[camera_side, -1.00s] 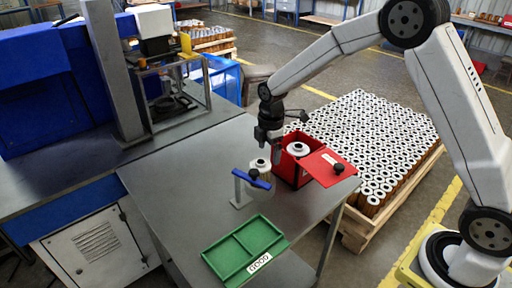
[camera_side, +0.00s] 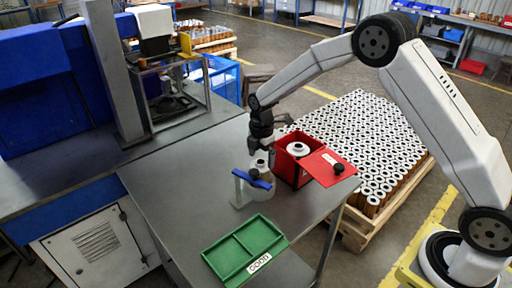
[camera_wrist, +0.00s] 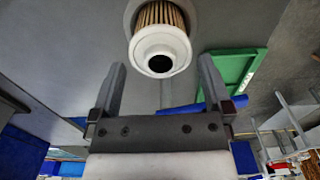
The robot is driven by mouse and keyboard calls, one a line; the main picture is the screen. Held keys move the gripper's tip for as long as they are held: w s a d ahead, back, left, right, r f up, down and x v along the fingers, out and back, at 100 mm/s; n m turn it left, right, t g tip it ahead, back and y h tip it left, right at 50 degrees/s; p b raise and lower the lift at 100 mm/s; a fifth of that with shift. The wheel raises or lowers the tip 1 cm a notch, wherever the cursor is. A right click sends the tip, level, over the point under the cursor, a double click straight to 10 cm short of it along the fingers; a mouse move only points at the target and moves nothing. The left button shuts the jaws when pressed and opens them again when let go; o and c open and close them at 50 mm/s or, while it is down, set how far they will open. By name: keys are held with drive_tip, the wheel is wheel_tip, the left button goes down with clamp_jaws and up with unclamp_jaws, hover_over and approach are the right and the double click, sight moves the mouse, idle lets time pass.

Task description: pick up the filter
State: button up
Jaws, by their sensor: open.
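A filter (camera_side: 260,164) with a white ring cap stands upright on the grey table, in or beside a pale round holder (camera_side: 268,190); the blue bar partly hides it. The wrist view shows the filter (camera_wrist: 160,50) with its white cap, dark centre hole and brown pleats. My gripper (camera_side: 262,148) is just above the filter in the side view. In the wrist view my gripper (camera_wrist: 162,66) has its two fingers wide apart, with the cap in line with the gap between them. The jaws are empty; I cannot tell whether the tips reach past the cap.
A blue bar on a post (camera_side: 252,180) is close to the filter's near side. A red box (camera_side: 285,168) holding another white-topped filter stands to the right, with a red flap. A green two-part tray (camera_side: 230,244) labelled GOOD lies at the front. A pallet of many filters stands beyond the table.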

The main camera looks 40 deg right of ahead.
drive_tip(key=shift+f, duration=2.6)
drive_tip(key=c, duration=1.1)
drive_tip(key=shift+r, duration=0.15)
drive_tip(key=shift+r, duration=4.9)
